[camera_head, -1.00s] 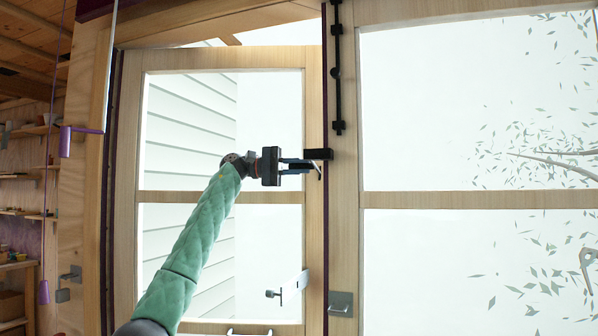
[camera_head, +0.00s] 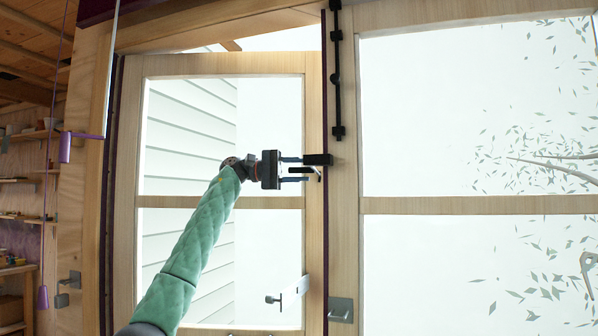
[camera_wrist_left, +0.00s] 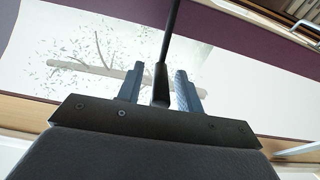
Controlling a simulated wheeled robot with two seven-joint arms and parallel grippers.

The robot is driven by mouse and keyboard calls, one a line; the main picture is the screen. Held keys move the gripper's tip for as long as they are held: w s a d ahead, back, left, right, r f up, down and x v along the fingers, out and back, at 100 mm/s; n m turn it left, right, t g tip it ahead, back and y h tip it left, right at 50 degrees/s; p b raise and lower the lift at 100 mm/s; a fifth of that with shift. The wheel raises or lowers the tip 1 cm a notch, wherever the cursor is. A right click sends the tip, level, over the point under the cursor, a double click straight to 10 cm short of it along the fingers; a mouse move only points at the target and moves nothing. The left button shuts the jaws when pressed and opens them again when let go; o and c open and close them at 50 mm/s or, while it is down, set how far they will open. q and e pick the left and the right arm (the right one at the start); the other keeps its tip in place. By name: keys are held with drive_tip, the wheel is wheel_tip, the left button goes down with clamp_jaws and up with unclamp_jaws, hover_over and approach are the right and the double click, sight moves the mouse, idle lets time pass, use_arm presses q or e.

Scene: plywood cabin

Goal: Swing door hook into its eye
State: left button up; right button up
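My left gripper (camera_head: 300,171) is at the right edge of the narrow glazed door (camera_head: 315,240), beside the purple strip, with its two fingers apart. In the left wrist view, a thin black rod with a thicker base, which looks like the hook (camera_wrist_left: 161,85), stands between the spread fingers of the left gripper (camera_wrist_left: 160,90). I see no clear gap closed on it. I cannot make out the eye for certain. My right gripper is out of view.
A black vertical bolt (camera_head: 336,75) is fixed above the gripper on the wide glazed door's frame (camera_head: 345,230). A metal handle (camera_head: 290,294) and a grey plate (camera_head: 340,309) are lower down. A purple cord pull (camera_head: 65,147) hangs at left, near shelves.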

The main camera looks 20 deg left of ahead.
use_arm(q)
drive_tip(key=shift+a, duration=0.35)
drive_tip(key=a+b, duration=0.2)
drive_tip(key=a, duration=0.5)
drive_tip(key=shift+s, duration=0.4)
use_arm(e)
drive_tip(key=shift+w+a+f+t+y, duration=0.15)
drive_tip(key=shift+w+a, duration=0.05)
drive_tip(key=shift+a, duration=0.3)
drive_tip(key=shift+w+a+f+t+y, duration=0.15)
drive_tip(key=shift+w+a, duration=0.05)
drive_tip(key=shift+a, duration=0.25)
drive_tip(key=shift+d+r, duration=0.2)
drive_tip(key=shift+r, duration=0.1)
